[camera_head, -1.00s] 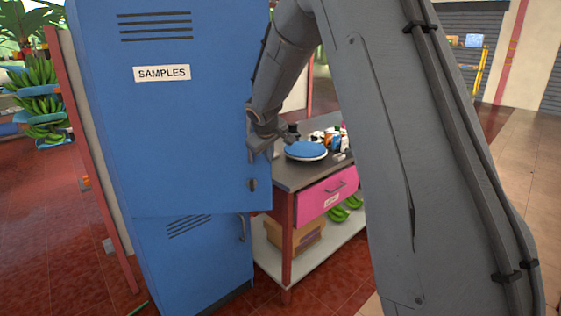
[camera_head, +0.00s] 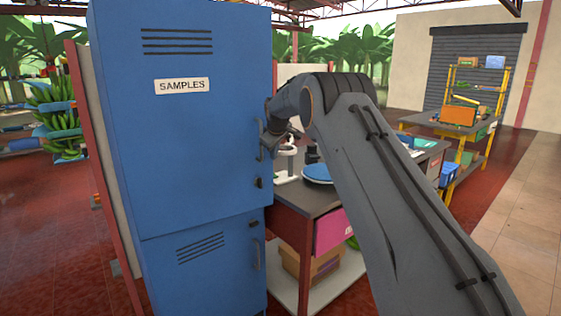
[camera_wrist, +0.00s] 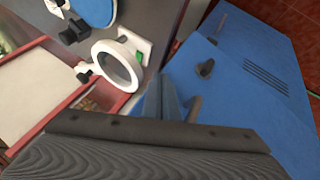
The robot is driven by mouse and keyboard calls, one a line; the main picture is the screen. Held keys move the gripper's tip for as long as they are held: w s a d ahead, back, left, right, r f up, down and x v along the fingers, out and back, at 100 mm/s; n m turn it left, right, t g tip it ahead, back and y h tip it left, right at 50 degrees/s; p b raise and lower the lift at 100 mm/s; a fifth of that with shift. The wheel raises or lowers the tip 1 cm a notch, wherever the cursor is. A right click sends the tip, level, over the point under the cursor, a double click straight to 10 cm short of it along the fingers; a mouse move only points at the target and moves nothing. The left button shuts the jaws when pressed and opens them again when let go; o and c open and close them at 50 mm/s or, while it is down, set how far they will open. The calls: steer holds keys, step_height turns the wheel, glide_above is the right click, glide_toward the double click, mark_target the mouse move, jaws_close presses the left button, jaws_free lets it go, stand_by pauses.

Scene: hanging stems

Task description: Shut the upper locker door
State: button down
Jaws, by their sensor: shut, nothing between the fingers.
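The upper locker door (camera_head: 195,130) is blue, with vent slots and a "SAMPLES" label. Its lower right corner reaches slightly past the lower door, so it looks a little ajar; the exact gap is hard to tell. Its handle (camera_head: 260,140) and dark latch (camera_head: 258,183) are at the right edge. My gripper (camera_head: 268,135) is at that edge near the handle, partly hidden by my arm. In the wrist view my shut, empty gripper (camera_wrist: 163,100) is close beside the handle (camera_wrist: 193,108), with the latch (camera_wrist: 205,68) beyond. I cannot tell whether it touches the door.
The lower locker door (camera_head: 210,275) looks shut. A bench (camera_head: 293,197) with a pink drawer (camera_head: 332,232) and a blue round plate (camera_head: 317,173) stands right of the locker. A white ring-shaped item (camera_wrist: 117,65) is close to my gripper. Open floor (camera_head: 530,220) lies right.

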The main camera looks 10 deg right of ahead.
steer(key=shift+w+a+n+b, duration=0.15)
steer(key=shift+w+a+b, duration=0.15)
steer(key=shift+w, duration=0.5)
steer(key=shift+w+a+n+b, duration=0.15)
steer(key=shift+w+b, duration=0.1)
steer(key=shift+w, duration=0.55)
steer(key=s+d+r+b, duration=0.1)
steer(key=s+d+r, duration=0.5)
steer(key=d+r, duration=0.15)
steer(key=s+a+f+m+g, duration=0.1)
steer(key=s+f, duration=0.6)
steer(key=s, duration=1.2)
steer(key=s+a+f+m+g, duration=0.2)
steer(key=s+f+m, duration=0.3)
steer(key=s, duration=1.4)
steer(key=s+a+f+m+g, duration=0.1)
steer(key=s+f+m+g, duration=0.2)
steer(key=s+f, duration=0.7)
steer(key=s, duration=0.8)
steer(key=shift+s+a, duration=0.2)
steer(key=shift+s, duration=0.2)
